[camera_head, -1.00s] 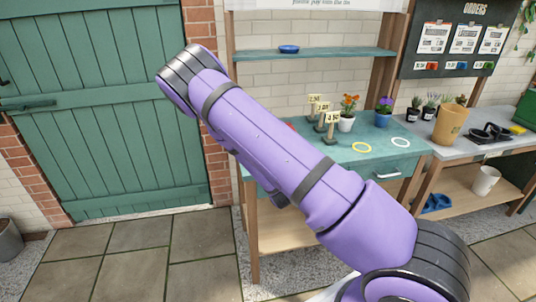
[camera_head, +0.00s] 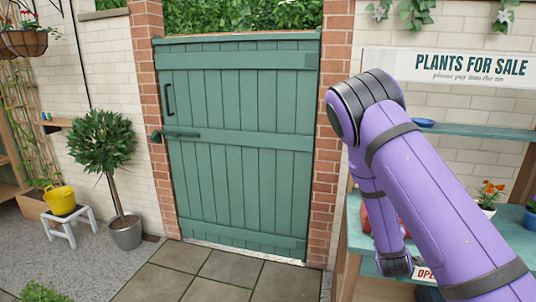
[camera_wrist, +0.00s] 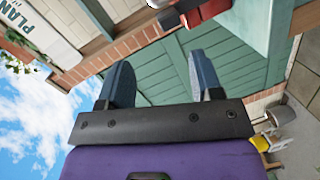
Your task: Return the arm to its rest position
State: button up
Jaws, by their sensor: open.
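My gripper (camera_wrist: 160,60) shows in the wrist view with its two blue-grey fingers spread apart and nothing between them. My purple arm (camera_head: 440,200) fills the right side of the head view. It is bent at a dark joint at the top, with a narrower link hanging down behind it. My gripper cannot be made out in the head view. The green gate (camera_wrist: 150,75) lies beyond the fingers in the wrist view, turned on its side.
The green gate (camera_head: 240,140) is shut between brick pillars. A sales table (camera_head: 353,235) with a red object (camera_head: 372,216) stands behind my arm. At left are a potted tree (camera_head: 125,232) and a yellow bucket (camera_head: 60,200) on a white stool (camera_head: 69,226). Paving before the gate is clear.

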jog(key=s+a+r+m+g+y, duration=0.35)
jog(key=s+r, duration=0.25)
jog(key=r, duration=0.5)
jog(key=s+a+r+m+g+y, duration=0.25)
jog(key=s+r+m, duration=0.25)
jog(key=r, duration=0.5)
jog(key=s+a+r+m+g, duration=0.1)
jog(key=s+r, duration=0.4)
jog(key=s, duration=0.8)
jog(key=s+a+r+m+g, duration=0.1)
jog(key=s+r, duration=0.4)
jog(key=s, duration=0.7)
jog(key=shift+s+r+g, duration=0.2)
jog(key=shift+s+g, duration=0.15)
jog(key=shift+g, duration=0.55)
